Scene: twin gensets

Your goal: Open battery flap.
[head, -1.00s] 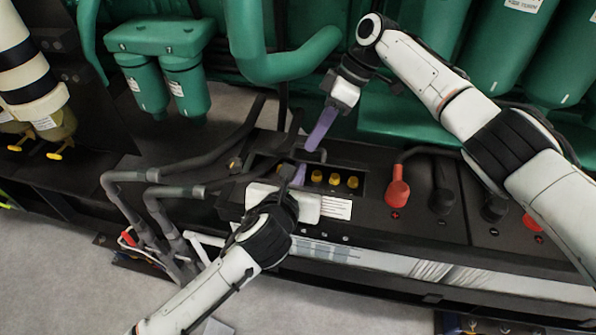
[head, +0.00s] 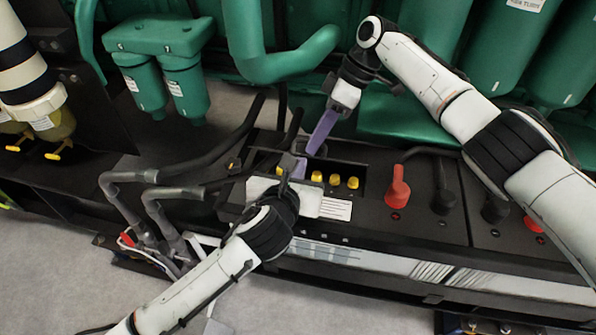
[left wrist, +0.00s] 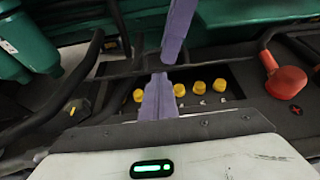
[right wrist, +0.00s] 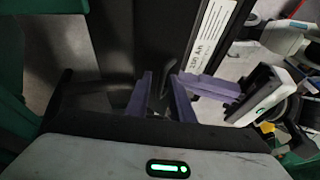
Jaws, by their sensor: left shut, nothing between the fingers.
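The black battery (head: 375,222) has a recess (head: 366,178) in its top with a row of yellow caps (head: 335,180) showing, uncovered. I cannot clearly make out the flap itself against the dark casing. My left gripper (head: 300,168) is shut and empty, its purple fingers over the left part of the recess. It also shows in the left wrist view (left wrist: 158,98), hiding part of the cap row. My right gripper (head: 318,145) points down at the recess's back edge, close to the left fingertips. In the right wrist view its fingers (right wrist: 160,98) are apart, with a dark narrow part between or behind them.
A red terminal cover (head: 397,190) and a black one (head: 443,190) stand right of the recess. Grey hoses (head: 160,190) run on the left. Green pipework (head: 290,62) and filters (head: 185,88) stand behind. Open floor (head: 60,260) lies at the front left.

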